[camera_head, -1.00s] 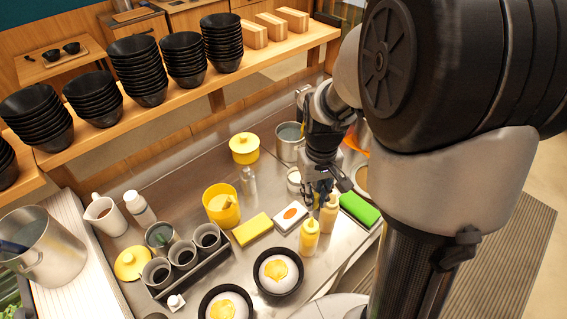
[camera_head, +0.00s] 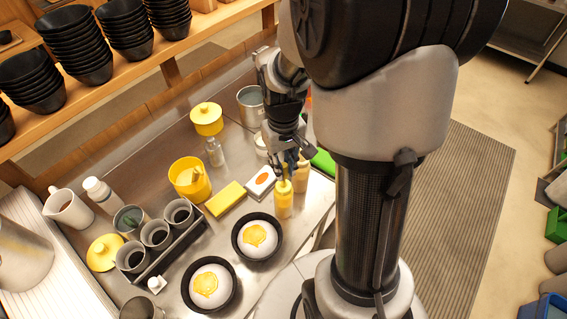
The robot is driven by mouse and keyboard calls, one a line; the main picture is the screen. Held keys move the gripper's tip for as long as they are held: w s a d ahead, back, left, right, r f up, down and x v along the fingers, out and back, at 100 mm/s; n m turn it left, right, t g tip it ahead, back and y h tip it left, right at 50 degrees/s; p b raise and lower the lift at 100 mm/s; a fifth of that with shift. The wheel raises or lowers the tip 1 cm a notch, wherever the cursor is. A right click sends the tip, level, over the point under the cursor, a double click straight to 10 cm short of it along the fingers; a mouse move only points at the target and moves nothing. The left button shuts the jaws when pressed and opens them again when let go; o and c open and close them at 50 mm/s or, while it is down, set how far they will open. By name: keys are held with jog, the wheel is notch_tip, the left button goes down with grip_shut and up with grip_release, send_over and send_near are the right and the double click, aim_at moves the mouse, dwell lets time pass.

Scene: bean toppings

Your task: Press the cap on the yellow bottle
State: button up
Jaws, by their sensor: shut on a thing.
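The yellow bottle (camera_head: 283,203) stands upright near the right edge of the metal counter, its narrow cap (camera_head: 283,182) on top. My gripper (camera_head: 288,170) points down right above it, with its fingertips at the cap. It is shut on what looks like this cap, though the fingers partly hide the contact. A paler tan bottle (camera_head: 301,176) stands just behind and to the right, partly covered by the gripper.
A white box with an orange spot (camera_head: 261,182) and a yellow block (camera_head: 226,199) lie to the left. Two black bowls with topped white mounds (camera_head: 278,247) (camera_head: 231,300) stand in front. A green block (camera_head: 323,161) lies behind on the right.

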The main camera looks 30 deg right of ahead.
jog(key=shift+f, duration=0.25)
dwell(0.4)
jog(key=shift+f+b, duration=1.15)
jog(key=shift+f, duration=0.15)
jog(key=shift+f, duration=0.15)
jog(key=shift+f+b, duration=0.4)
jog(key=shift+f, duration=0.2)
jog(key=o, duration=0.8)
jog(key=shift+c, duration=0.2)
jog(key=shift+o, duration=0.3)
jog(key=o, duration=0.4)
